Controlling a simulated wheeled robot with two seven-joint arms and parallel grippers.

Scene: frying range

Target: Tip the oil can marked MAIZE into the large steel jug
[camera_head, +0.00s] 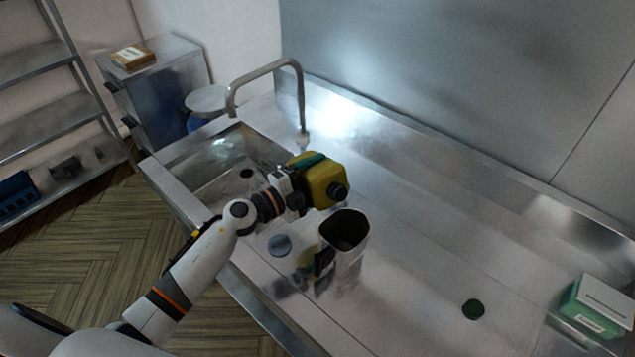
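A yellow oil can (322,183) with a green strip along its top is held in the air above the steel counter. It lies tipped on its side, its dark mouth or cap facing right and toward the jug. No MAIZE marking is readable. My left gripper (287,188) is shut on the can from its left side; the fingertips are partly hidden. The large steel jug (349,267) stands upright on the counter below and slightly right of the can, its dark opening facing up. No oil stream is visible. My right gripper is not in view.
A sink with a curved tap (301,100) lies behind the arm. A grey disc (280,244) is left of the jug, and a dark green round cap (473,309) lies to its right. A green-and-white box (596,305) is at far right. The counter between is clear.

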